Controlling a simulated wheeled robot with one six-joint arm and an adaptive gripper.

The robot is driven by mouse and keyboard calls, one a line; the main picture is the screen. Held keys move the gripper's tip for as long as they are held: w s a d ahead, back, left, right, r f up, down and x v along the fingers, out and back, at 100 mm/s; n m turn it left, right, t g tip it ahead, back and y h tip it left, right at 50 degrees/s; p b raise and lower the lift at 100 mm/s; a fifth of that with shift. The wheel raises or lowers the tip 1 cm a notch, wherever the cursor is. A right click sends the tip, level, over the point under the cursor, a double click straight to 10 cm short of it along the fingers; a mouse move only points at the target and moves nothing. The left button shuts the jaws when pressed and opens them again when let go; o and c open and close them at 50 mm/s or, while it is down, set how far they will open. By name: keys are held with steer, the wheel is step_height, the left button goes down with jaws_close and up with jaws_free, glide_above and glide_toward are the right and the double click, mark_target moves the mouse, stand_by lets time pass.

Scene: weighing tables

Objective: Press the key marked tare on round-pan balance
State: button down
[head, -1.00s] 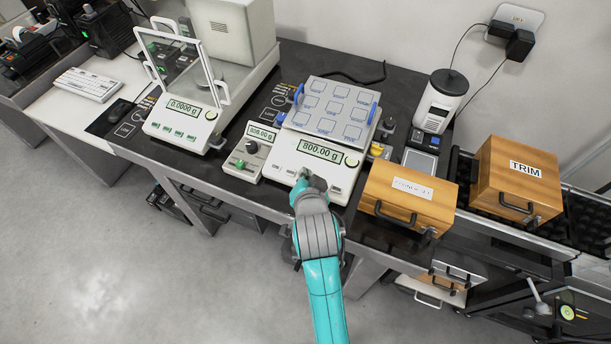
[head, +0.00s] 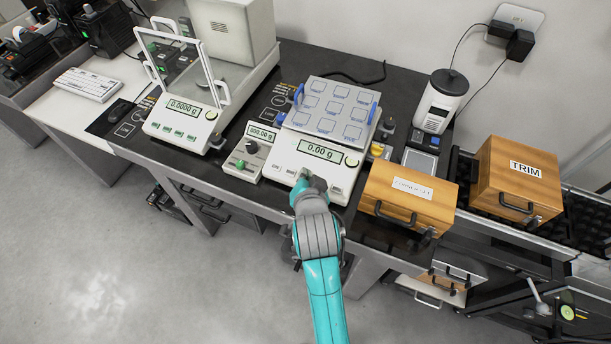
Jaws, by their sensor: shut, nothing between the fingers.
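A white balance (head: 271,180) stands at the middle of the dark bench, its display (head: 320,151) reading 0.00 g. A square grey tray (head: 334,109) with blue handles and a grid of marked squares sits on top; the pan beneath is hidden, so I cannot tell whether it is round. My gripper (head: 309,178) is shut and empty, its tip at the row of keys on the balance's front panel. It hides part of the key row; keys show on both sides. I cannot tell which key it touches.
A glass-shielded balance (head: 178,131) reading 0.0000 g stands to the left. A small control box (head: 242,165) with a knob and green button is between them. Wooden boxes (head: 407,208) and (head: 519,181), the latter labelled TRIM, stand to the right. A lidded container (head: 441,100) stands behind.

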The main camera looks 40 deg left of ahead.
steer(key=shift+s+r, duration=0.15)
steer(key=shift+r, duration=0.4)
steer(key=shift+r, duration=0.1)
steer(key=shift+s+d+r, duration=0.1)
steer(key=shift+s+r, duration=0.15)
steer(key=shift+r, duration=0.5)
steer(key=shift+s+d+r, duration=0.1)
steer(key=shift+s+r, duration=0.1)
steer(key=shift+r, duration=0.6)
steer(key=shift+s+r, duration=0.25)
steer(key=shift+r, duration=0.5)
